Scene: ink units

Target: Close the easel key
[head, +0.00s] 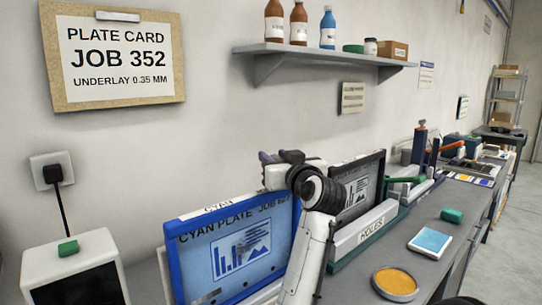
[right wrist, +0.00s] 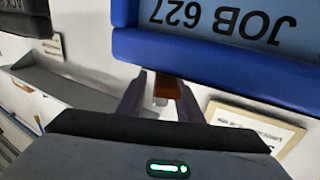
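The blue-framed cyan plate board (head: 236,247), marked JOB 627, leans upright on the bench in the head view. Its blue edge (right wrist: 215,52) also shows upside down in the right wrist view. My right gripper (head: 281,157) is at the board's top right corner. In the right wrist view its two dark fingers (right wrist: 160,92) stand apart. A small orange-brown piece (right wrist: 167,87) shows between them, close to the blue edge; it may be the easel key, but I cannot tell whether the fingers touch it. My left gripper is not in view.
A second, dark-framed board (head: 358,188) stands just right of my right arm, behind a box marked RULES or similar (head: 365,236). A wall shelf (head: 325,53) holds bottles above. An orange-topped tin (head: 395,282) and a blue pad (head: 430,242) lie on the bench.

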